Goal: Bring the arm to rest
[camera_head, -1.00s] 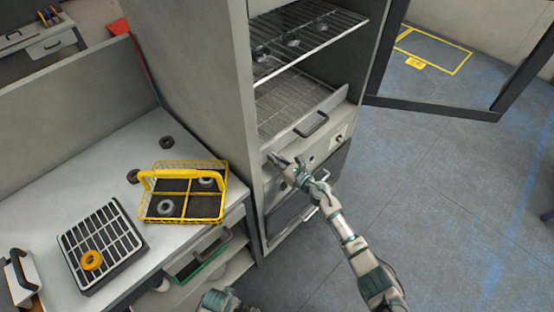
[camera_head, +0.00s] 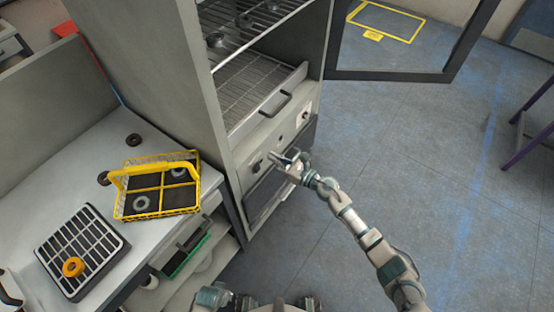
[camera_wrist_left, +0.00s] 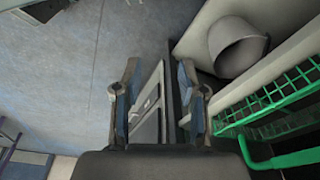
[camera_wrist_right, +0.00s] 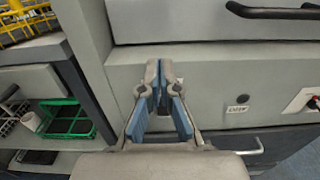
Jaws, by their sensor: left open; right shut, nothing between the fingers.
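My right arm reaches up from the bottom right in the head view. Its gripper (camera_head: 283,158) is shut and empty in front of the lower panel of the grey cabinet (camera_head: 270,150). In the right wrist view the blue-padded fingers (camera_wrist_right: 160,95) meet at their tips, with the cabinet's front panel behind them. My left gripper, seen in the left wrist view (camera_wrist_left: 160,100), is open and empty. It hangs low above the floor, to the left of a green wire basket (camera_wrist_left: 270,105). In the head view only parts of my left arm show at the bottom edge.
A yellow divided basket (camera_head: 160,187) with rings and a black grate (camera_head: 100,245) with an orange ring (camera_head: 73,267) stand on the bench. The cabinet's door (camera_head: 400,76) is open, showing wire racks (camera_head: 250,85).

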